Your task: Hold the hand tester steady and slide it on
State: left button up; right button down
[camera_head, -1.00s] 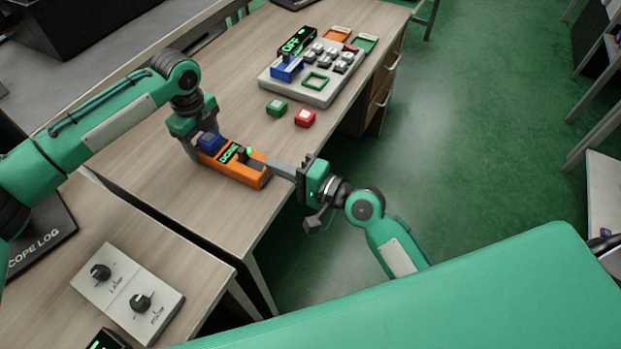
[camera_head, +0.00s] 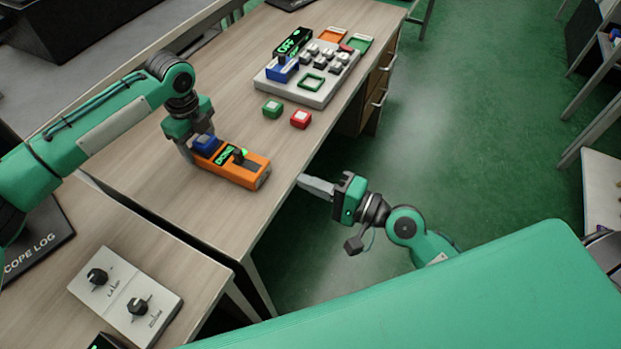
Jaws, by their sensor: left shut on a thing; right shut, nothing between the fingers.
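The orange hand tester (camera_head: 250,176) lies on the wooden desk near its front edge. Its small screen glows green and seems to read "DONE". A dark slider knob (camera_head: 239,156) stands on its top beside the screen. My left gripper (camera_head: 203,147) is shut on the tester's blue end (camera_head: 207,142); its fingers partly hide that end. My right gripper (camera_head: 304,182) is shut and empty, off the desk's front edge and apart from the tester, to its right.
A grey keypad panel (camera_head: 310,95) with a blue lever unit (camera_head: 282,72) reading "OFF" stands farther back. A green keycap (camera_head: 272,108) and a red keycap (camera_head: 301,118) lie before it. A two-knob panel (camera_head: 125,303) sits on the nearer desk.

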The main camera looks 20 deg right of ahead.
pick_arm(q)
jog(key=o, duration=1.2)
jog(key=shift+c, duration=0.2)
